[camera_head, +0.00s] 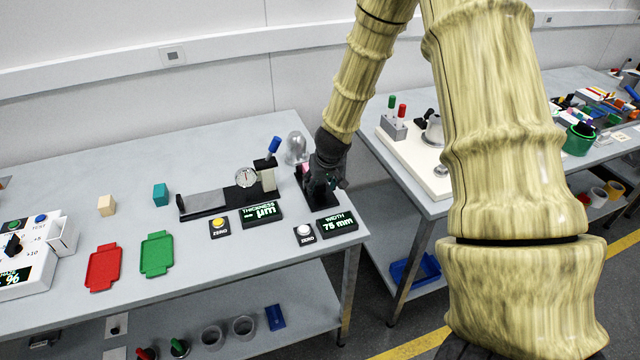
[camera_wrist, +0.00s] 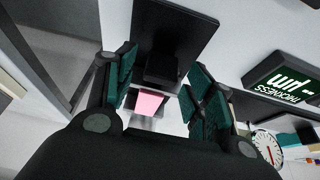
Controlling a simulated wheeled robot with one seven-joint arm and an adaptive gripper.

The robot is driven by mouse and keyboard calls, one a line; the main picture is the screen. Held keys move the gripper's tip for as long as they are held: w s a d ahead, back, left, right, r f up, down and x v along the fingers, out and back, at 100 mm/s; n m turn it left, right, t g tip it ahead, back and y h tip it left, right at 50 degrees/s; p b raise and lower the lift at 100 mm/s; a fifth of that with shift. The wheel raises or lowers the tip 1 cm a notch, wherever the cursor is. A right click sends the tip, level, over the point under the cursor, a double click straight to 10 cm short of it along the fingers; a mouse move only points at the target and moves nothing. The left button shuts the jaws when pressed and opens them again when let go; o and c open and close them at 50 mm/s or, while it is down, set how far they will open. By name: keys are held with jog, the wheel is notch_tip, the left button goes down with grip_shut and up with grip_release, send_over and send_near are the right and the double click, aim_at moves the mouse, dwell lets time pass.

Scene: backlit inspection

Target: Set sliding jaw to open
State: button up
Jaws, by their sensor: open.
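The width gauge has a black base, seen at the upper middle of the wrist view (camera_wrist: 180,22) and mostly hidden behind my gripper in the head view. A black block on it, apparently the sliding jaw (camera_wrist: 163,68), sits between my fingers. A pink piece (camera_wrist: 148,104) shows just below that block in the wrist view, with a grey part behind it. My gripper (camera_head: 327,178) is over the gauge; in the wrist view its open fingers (camera_wrist: 160,72) stand either side of the block. I cannot tell whether they touch it. The width display (camera_head: 338,226) reads 75 mm.
The thickness gauge (camera_head: 245,178), with its dial and blue-handled lever, stands left of my gripper. The thickness display (camera_head: 262,213), white zero button (camera_head: 304,231) and yellow zero button (camera_head: 219,223) are in front. Green (camera_head: 157,255) and red (camera_head: 104,268) trays lie farther left.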

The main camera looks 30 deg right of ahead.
jog(key=shift+w+f, duration=0.2)
jog(key=shift+f, duration=0.4)
grip_shut()
jog(key=shift+s+a+f, duration=0.1)
jog(key=shift+s+a, duration=0.1)
jog(key=shift+s, duration=0.85)
grip_release()
jog(key=shift+s, duration=0.15)
jog(key=shift+r, duration=0.2)
jog(key=v, duration=1.1)
jog(key=shift+s+r, duration=0.25)
jog(key=shift+r, duration=0.1)
